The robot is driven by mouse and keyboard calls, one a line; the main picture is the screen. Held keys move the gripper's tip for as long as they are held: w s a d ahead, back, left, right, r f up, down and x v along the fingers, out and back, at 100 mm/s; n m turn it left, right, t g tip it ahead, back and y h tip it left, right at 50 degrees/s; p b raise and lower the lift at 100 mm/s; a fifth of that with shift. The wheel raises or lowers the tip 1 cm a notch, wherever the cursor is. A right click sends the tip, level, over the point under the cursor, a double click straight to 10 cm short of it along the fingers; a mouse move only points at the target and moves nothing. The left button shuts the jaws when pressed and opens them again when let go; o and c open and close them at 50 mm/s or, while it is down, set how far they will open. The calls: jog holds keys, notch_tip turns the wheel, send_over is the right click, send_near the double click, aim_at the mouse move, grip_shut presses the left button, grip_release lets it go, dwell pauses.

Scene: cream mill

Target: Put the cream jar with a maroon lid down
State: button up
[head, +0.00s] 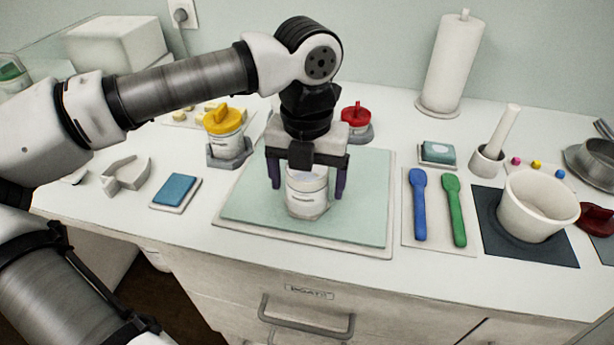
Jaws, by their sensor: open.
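A white cream jar (306,198) stands upright on the pale green mat (242,205) in the middle of the counter. My gripper (307,190) is above it, pointing down, with one dark finger on each side of the jar. The fingers are open, and a gap shows between them and the jar. The top of the jar is hidden behind my gripper, so I cannot see a maroon lid.
A yellow-lidded jar (224,135) and a red-lidded jar (356,121) stand behind. Blue and green spatulas (419,205) lie to the right, beside a white bowl (528,205) on a dark mat. A blue sponge (175,190) lies left. The green mat's front is clear.

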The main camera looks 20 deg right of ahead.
notch_tip(320, 180, up, 12)
jog(key=shift+b, duration=0.3)
